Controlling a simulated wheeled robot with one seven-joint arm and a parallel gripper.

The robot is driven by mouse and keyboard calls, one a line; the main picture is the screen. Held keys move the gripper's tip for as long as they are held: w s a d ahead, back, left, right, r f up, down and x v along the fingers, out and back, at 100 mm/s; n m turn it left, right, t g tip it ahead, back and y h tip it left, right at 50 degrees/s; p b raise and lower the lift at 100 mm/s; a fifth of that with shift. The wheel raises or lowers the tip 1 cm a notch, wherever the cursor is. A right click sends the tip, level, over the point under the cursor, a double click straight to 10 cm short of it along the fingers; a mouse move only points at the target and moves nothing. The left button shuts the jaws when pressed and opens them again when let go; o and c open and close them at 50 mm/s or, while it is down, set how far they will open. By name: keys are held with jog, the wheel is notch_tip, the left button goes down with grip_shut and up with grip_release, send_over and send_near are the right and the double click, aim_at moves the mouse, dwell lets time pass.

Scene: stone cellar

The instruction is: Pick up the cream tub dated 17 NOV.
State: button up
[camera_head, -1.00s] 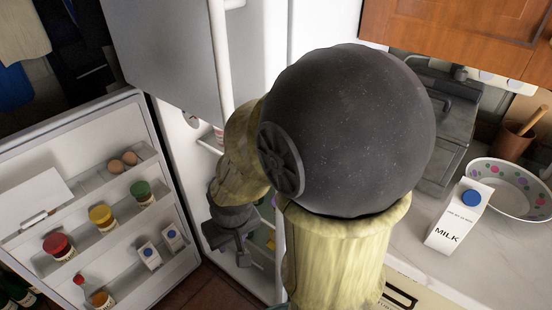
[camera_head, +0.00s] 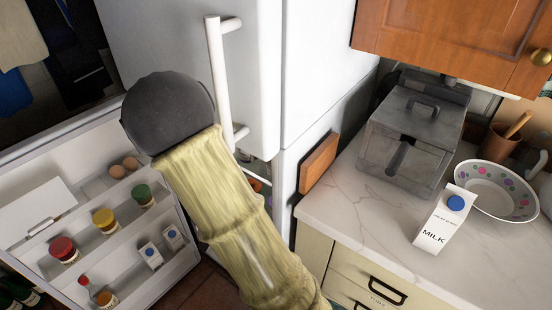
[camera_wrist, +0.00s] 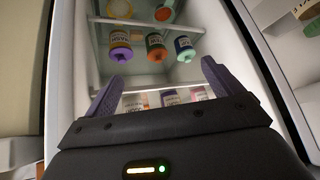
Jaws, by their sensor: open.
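In the wrist view my gripper (camera_wrist: 163,71) is open, with its two purple fingers spread and nothing held between them. It points into the fridge. Several small tubs show low in that view, partly hidden behind my gripper: one pale (camera_wrist: 135,100), one with a purple part (camera_wrist: 171,97) and one with a pink part (camera_wrist: 199,93). Their labels are too small to read, so I cannot tell which is dated 17 NOV. In the head view my arm hides my gripper.
Jars with purple (camera_wrist: 120,54), orange (camera_wrist: 157,54) and teal (camera_wrist: 185,52) parts stand on a fridge shelf. In the head view the open fridge door (camera_head: 135,217) holds jars, eggs and small cartons. A milk carton (camera_head: 442,222) and bowl (camera_head: 498,188) stand on the counter (camera_head: 345,205).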

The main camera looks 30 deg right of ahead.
jog(key=d+r+m+t+h+p, duration=0.2)
jog(key=d+r+h, duration=0.3)
jog(key=d+h, duration=0.3)
jog(key=shift+w+d+m+h+p, duration=0.25)
jog(key=shift+d+m+h+p, duration=0.25)
jog(key=shift+m+h, duration=0.5)
jog(key=shift+a+r, duration=0.1)
jog(key=p+x, duration=0.1)
jog(key=x, duration=1.1)
jog(key=shift+w+p, duration=0.1)
jog(key=shift+p, duration=0.3)
jog(key=shift+r+p+x, duration=0.2)
jog(key=shift+p+x, duration=0.15)
jog(key=shift+x, duration=1)
jog(key=shift+r+p+x, duration=0.2)
jog(key=shift+p+x, duration=0.15)
jog(key=shift+x, duration=0.95)
jog(key=shift+f, duration=0.15)
